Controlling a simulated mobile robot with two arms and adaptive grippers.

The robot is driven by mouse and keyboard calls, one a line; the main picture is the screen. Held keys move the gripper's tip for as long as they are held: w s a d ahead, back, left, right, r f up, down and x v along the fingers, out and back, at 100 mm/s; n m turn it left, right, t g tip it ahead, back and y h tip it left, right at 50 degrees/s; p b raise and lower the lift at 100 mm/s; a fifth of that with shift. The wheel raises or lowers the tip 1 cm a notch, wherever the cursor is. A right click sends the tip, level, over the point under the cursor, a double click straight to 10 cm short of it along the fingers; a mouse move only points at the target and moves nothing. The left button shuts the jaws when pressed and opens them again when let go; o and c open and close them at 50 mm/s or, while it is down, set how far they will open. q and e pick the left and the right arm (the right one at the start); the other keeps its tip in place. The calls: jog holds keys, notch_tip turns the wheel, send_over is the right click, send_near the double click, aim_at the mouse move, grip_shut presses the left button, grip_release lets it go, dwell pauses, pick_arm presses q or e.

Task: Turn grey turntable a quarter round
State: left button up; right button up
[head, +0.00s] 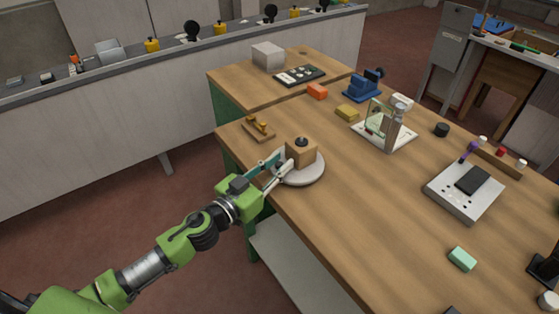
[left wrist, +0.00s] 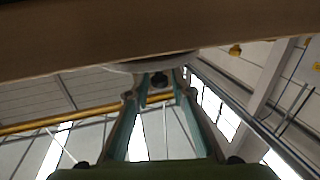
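The grey turntable (head: 312,177) is a round disc near the left edge of the wooden table. A brown block (head: 301,153) with a dark knob on top stands on it. My left gripper (head: 284,161) reaches in from the left, at the block's near left side and over the disc's rim. Its two fingers are apart. In the left wrist view the gripper (left wrist: 156,94) also shows its fingers spread, with the pale disc edge (left wrist: 125,67) beyond the tips. A dark shape sits between the tips; I cannot tell whether either finger touches the block. My right gripper is out of view.
A wooden piece with brass pegs (head: 258,128) lies just behind the gripper.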

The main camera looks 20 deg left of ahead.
pick_arm(q)
jog(key=shift+w+d, duration=0.1)
jog(key=shift+w, duration=0.1)
grip_shut()
jog(key=shift+s+y, duration=0.1)
jog(key=shift+y, duration=0.2)
